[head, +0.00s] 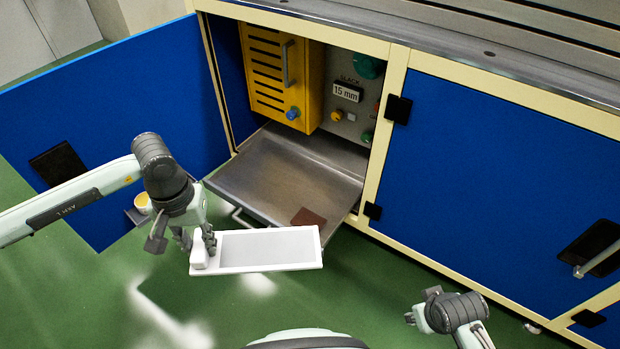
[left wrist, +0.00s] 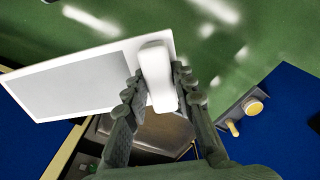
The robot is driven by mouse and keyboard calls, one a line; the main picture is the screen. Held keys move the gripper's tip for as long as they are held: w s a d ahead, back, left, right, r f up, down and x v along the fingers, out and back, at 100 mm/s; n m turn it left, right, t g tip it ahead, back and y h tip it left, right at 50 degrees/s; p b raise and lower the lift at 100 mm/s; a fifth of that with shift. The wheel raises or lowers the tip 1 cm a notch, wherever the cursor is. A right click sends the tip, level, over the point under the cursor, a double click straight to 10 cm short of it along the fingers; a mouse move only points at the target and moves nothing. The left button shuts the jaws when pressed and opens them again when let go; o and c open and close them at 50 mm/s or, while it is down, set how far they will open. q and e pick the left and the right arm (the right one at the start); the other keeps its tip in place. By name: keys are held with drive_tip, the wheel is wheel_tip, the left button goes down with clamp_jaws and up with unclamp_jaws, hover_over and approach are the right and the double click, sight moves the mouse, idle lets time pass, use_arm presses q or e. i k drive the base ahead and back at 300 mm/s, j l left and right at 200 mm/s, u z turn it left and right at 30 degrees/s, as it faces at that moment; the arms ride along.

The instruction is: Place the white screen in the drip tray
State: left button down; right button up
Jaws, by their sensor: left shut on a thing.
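The white screen (head: 270,248) is a flat frame with a grey mesh panel and a white block-like handle at its left end. My left gripper (head: 201,243) is shut on that handle and holds the screen above the green floor, in front of the drip tray. The left wrist view shows the handle (left wrist: 157,75) between the two fingers (left wrist: 158,92). The metal drip tray (head: 270,180) is pulled out of the open cabinet and has a brown patch near its front right corner. My right gripper (head: 422,309) is at the bottom right, away from the screen; its fingers are too unclear to judge.
The blue cabinet door (head: 120,110) stands open on the left, behind my left arm. A yellow slotted box (head: 280,75) and a panel with knobs and a 15 mm display (head: 347,92) sit above the tray. A closed blue door (head: 490,180) is on the right.

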sight(250, 189)
drive_tip(key=i+j+z, duration=0.15)
drive_tip(key=j+z, duration=0.25)
drive_tip(key=i+j+z, duration=0.1)
drive_tip(key=j+z, duration=0.8)
drive_tip(key=j, duration=0.4)
drive_tip(key=i+j, duration=0.05)
